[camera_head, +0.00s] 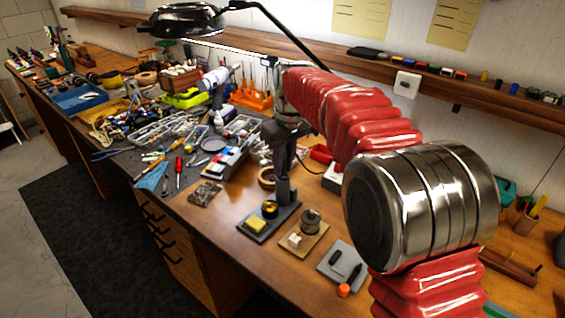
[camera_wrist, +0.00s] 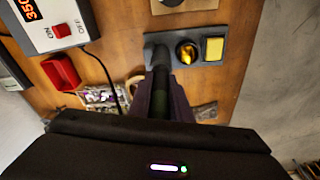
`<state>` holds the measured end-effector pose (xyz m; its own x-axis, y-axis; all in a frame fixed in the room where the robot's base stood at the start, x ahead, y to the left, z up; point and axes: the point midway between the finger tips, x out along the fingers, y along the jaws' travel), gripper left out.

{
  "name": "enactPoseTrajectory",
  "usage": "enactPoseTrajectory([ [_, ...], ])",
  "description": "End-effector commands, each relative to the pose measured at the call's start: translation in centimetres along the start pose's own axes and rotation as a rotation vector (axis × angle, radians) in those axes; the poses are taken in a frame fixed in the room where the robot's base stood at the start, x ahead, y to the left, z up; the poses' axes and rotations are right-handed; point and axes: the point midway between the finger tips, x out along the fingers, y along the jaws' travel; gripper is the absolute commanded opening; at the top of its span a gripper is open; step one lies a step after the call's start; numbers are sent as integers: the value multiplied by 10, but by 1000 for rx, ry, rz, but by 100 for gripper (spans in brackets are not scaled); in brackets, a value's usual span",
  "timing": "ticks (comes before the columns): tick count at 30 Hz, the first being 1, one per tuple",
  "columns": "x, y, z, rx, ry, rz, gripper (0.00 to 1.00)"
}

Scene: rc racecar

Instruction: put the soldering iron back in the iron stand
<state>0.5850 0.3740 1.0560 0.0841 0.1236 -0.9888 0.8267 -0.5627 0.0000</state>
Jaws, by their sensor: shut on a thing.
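The iron stand (camera_head: 262,228) is a dark plate on the bench with a yellow sponge (camera_head: 256,224) and a brass cleaning pad (camera_head: 270,208). In the wrist view, the stand (camera_wrist: 215,35) has its dark holder (camera_wrist: 155,52) at its left end. The iron's front end appears to line up with the holder. The tip is hidden, so I cannot tell how deep it sits. My wrist partly covers this in the head view.
A soldering station (camera_wrist: 52,22) with a lit display and a red switch stands beside the stand, with a black cord (camera_wrist: 106,72) nearby. A tape roll (camera_head: 267,178) lies behind the stand.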

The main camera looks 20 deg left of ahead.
Motion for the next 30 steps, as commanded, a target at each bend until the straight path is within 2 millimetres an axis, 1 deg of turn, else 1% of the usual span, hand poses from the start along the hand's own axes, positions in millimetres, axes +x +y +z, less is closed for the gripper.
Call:
enactPoseTrajectory([
  [7,0,0,0,0,0,0,0],
  [8,0,0,0,0,0,0,18],
  [9,0,0,0,0,0,0,21],
  [17,0,0,0,0,0,0,39],
  [22,0,0,0,0,0,0,39],
  [28,0,0,0,0,0,0,54],
  [30,0,0,0,0,0,0,55],
])
